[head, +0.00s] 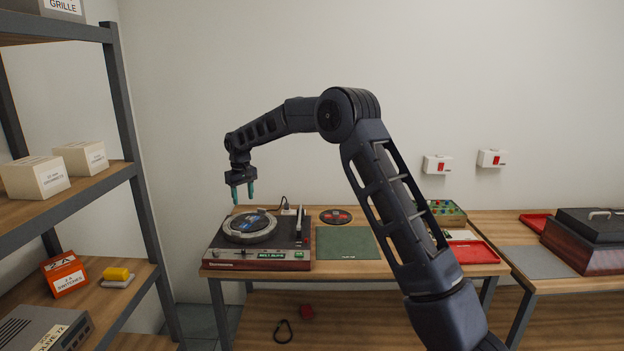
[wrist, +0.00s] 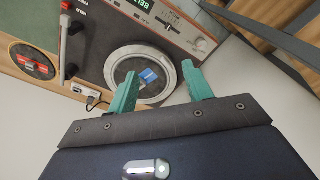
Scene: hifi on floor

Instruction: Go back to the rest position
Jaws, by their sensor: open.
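My gripper (head: 243,192) is open, with two teal fingertips pointing down. It hangs above a turntable (head: 260,264) on the wooden workbench, apart from it in the head view. In the wrist view the gripper (wrist: 160,90) shows its fingers spread, with the turntable (wrist: 100,45) beyond them. Nothing is between the fingers. A dark disc with a blue label (wrist: 150,75) lies on the round platter. My arm is raised and bent over the bench.
A green mat (head: 345,243) and a round disc with a red centre (head: 336,216) lie right of the turntable. A red tray (head: 474,253) sits further right. A shelf unit (head: 125,110) stands at left. A second bench with a dark-lidded box (head: 590,238) is at right.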

